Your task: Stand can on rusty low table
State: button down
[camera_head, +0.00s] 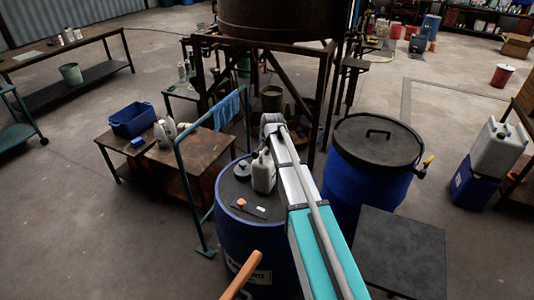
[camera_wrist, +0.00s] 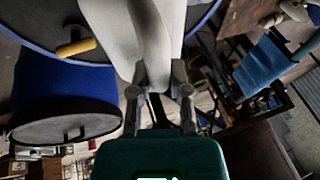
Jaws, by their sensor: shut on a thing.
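The can (camera_head: 263,174) is pale grey-white with a narrow neck. In the head view it is upright over the lid of the near blue barrel (camera_head: 250,240); I cannot tell whether it touches the lid. In the wrist view the can (camera_wrist: 135,35) fills the top middle, and my gripper (camera_wrist: 159,72) is shut on its upper end. In the head view my arm partly covers the fingers. The rusty low table (camera_head: 205,150) stands left of the barrel, with a brown stained top and a pair of pale bottles at its left.
A teal rail (camera_head: 187,190) with a blue cloth (camera_head: 228,109) stands between barrel and table. A blue bin (camera_head: 132,120) sits on the adjoining table. A black-lidded blue barrel (camera_head: 372,160) is at right. A rusty vat (camera_head: 275,20) rises behind.

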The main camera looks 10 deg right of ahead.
jog(key=shift+f, duration=0.15)
jog(key=c, duration=0.6)
grip_release()
jog(key=p+v, duration=1.1)
jog(key=v, duration=0.1)
dwell(0.5)
dwell(0.6)
jog(key=s+n+g, duration=0.1)
jog(key=s+n, duration=0.1)
jog(key=s, duration=0.7)
jog(key=s+n+g, duration=0.2)
jog(key=s+n, duration=0.1)
jog(key=s, duration=0.6)
jog(key=s+f+n+g, duration=0.1)
jog(key=s+n, duration=0.1)
jog(key=s, duration=0.7)
jog(key=shift+f+n+g+h, duration=0.1)
jog(key=shift+n+g+h, duration=0.2)
jog(key=shift+g, duration=0.1)
